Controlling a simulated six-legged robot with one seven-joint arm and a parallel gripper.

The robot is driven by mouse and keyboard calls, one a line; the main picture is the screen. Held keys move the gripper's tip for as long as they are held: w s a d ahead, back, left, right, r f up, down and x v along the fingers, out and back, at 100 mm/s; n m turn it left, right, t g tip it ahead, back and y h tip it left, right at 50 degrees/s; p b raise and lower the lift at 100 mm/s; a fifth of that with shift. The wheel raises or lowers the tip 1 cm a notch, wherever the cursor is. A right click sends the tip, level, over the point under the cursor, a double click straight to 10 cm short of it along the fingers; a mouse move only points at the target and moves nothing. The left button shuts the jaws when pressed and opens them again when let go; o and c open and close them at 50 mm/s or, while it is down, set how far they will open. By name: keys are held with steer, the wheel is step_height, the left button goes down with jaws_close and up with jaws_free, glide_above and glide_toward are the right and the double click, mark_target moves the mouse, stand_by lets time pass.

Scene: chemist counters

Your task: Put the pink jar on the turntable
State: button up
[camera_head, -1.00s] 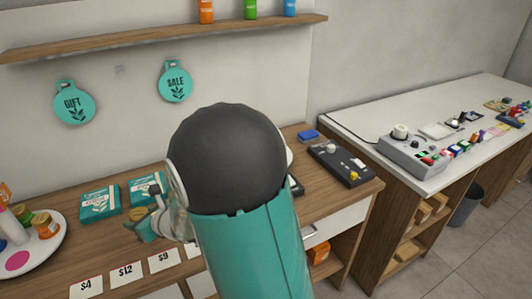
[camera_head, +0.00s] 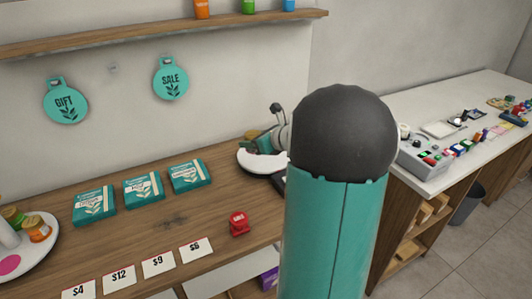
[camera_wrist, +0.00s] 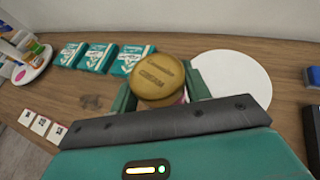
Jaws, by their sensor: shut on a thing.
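The pink jar shows mostly as its round golden lid (camera_wrist: 155,78) marked CREAM in the wrist view, with a sliver of pink body below. My gripper (camera_wrist: 163,90) has its teal fingers shut on either side of the jar. In the head view my gripper (camera_head: 268,142) is at the back of the wooden counter, beside a plain white disc (camera_head: 258,162). The white round turntable (camera_head: 42,262) stands at the far left, cut by the frame edge. It carries several jars and bottles, and a pink round spot shows on its top. The turntable also shows in the wrist view (camera_wrist: 40,63).
Teal boxes (camera_head: 143,190) stand in a row along the counter (camera_head: 175,215). Price cards (camera_head: 158,265) line the front edge, and a red object (camera_head: 239,223) stands right of them. Between turntable and disc, the counter's middle is mostly clear. My own arm hides part of the right side.

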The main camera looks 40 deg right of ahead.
steer(key=w+d+f, duration=0.3)
steer(key=d+f, duration=0.1)
steer(key=d, duration=0.3)
glide_above(268, 158)
steer(key=f, duration=0.5)
steer(key=shift+a, duration=0.35)
steer(key=shift+d+f, duration=0.15)
steer(key=shift+f, duration=0.1)
steer(key=shift+d+f, duration=0.1)
steer(key=shift+f, duration=1.5)
steer(key=shift+f, duration=0.1)
steer(key=o, duration=1)
steer(key=shift+f, duration=0.1)
